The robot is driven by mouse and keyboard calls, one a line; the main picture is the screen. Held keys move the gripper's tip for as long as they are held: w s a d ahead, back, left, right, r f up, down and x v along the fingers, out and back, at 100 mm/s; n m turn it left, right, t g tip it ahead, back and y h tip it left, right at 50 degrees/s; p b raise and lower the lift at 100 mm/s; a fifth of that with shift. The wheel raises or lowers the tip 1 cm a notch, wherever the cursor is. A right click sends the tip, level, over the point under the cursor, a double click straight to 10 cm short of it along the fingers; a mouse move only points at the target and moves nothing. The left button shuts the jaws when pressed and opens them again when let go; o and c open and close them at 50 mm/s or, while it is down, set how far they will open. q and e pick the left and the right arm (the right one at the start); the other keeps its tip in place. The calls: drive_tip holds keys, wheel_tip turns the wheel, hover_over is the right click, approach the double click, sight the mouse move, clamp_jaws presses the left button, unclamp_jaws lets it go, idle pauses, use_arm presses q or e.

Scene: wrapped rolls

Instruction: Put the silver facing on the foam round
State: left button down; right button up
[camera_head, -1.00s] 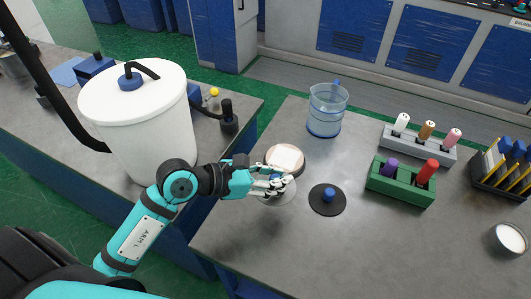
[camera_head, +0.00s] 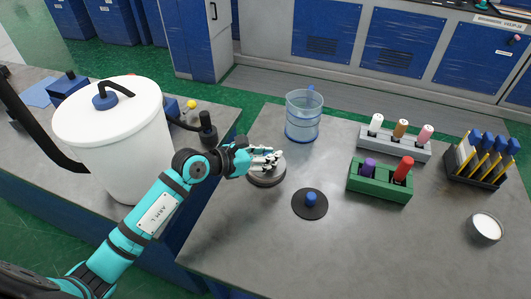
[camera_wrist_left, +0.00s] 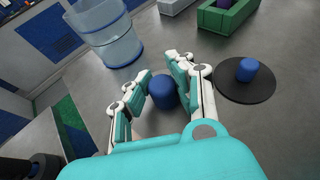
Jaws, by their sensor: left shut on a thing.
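My left gripper (camera_head: 270,160) is shut on the blue knob (camera_wrist_left: 162,91) of the silver facing (camera_head: 268,180), a grey disc under the fingers. The silver facing is over the spot of the foam round, a pale disc with a white top. The foam round is now hidden beneath it, and I cannot tell whether the two touch. In the left wrist view the knob stands between the two fingers, and the grey disc is hard to tell from the table. My right gripper is not in view.
A black disc with a blue knob (camera_head: 311,204) lies just right. A clear blue-rimmed tub (camera_head: 303,120) stands behind. Green (camera_head: 378,186) and grey (camera_head: 392,145) racks of coloured rolls, a slotted rack (camera_head: 478,170) and a white-filled bowl (camera_head: 485,228) are at right. The front table is clear.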

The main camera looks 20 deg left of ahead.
use_arm(q)
drive_tip(key=w, duration=0.1)
drive_tip(key=w+a, duration=0.1)
drive_tip(key=shift+w+a+f, duration=0.1)
drive_tip(key=shift+w+a, duration=0.05)
drive_tip(key=shift+w, duration=0.15)
drive_tip(key=shift+w+a+f, duration=0.15)
drive_tip(key=shift+w+f, duration=0.05)
drive_tip(key=shift+f, duration=0.1)
wheel_tip(320, 180, down, 2)
drive_tip(key=shift+f+p, duration=0.25)
drive_tip(key=shift+p, duration=0.25)
drive_tip(key=shift+f, duration=0.2)
drive_tip(key=shift+f, duration=0.1)
drive_tip(key=c, duration=1.1)
unclamp_jaws()
drive_tip(key=shift+c, duration=0.2)
